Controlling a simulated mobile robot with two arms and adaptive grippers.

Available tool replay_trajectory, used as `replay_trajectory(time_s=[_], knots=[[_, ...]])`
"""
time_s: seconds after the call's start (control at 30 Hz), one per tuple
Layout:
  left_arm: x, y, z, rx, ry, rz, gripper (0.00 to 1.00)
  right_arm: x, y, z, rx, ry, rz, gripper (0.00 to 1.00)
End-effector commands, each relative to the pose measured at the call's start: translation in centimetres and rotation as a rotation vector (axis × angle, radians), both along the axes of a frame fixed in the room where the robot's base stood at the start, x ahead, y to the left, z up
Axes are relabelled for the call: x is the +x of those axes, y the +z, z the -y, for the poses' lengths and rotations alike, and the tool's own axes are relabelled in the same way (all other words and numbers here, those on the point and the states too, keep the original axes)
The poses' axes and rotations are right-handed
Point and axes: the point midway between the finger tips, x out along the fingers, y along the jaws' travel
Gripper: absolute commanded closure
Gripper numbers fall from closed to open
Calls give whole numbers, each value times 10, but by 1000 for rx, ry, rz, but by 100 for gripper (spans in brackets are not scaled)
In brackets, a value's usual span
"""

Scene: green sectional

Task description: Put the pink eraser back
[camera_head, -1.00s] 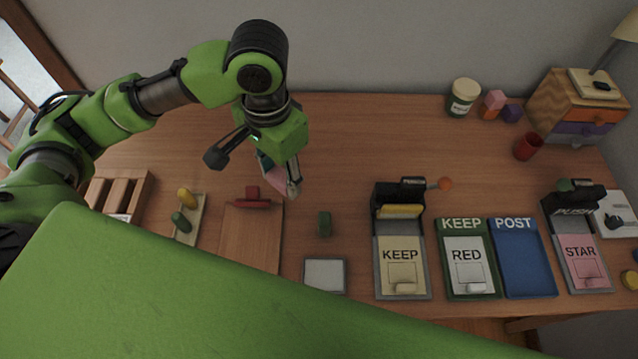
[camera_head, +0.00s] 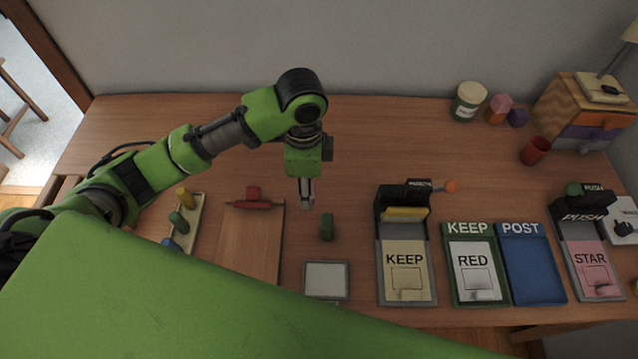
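My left gripper (camera_head: 306,204) points down above the table, just up and left of a small green block. A sliver of the pink eraser (camera_head: 313,189) shows at the right edge of its fingers. The gripper seems shut on the eraser, and the fingers hide most of it. My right gripper is not in view.
A narrow tray (camera_head: 197,222) at left holds yellow, green and blue pieces. A wooden board (camera_head: 250,240) with a red-handled piece (camera_head: 254,197) lies beside it. The green block (camera_head: 327,227) stands above a grey-framed pad (camera_head: 326,281). Stamp stations labelled KEEP (camera_head: 405,232) and STAR (camera_head: 583,240) stand right.

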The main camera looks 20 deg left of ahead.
Motion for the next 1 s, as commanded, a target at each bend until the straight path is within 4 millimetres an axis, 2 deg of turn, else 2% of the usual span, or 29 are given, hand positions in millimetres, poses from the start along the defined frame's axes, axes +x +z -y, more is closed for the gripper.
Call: replay_trajectory(time_s=[0.13,0.2,0.4,0.7,0.83,1.0], knots=[[29,-12,1,1,3,-1,94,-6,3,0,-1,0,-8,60],[38,-27,2,1,3,-4,94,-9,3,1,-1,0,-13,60],[62,-55,3,0,2,-2,94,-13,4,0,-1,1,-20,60],[77,-74,3,1,1,-1,94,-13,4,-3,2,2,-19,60],[75,-95,3,0,2,-2,94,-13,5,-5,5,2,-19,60],[76,-102,3,1,0,2,94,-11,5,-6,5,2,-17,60]])
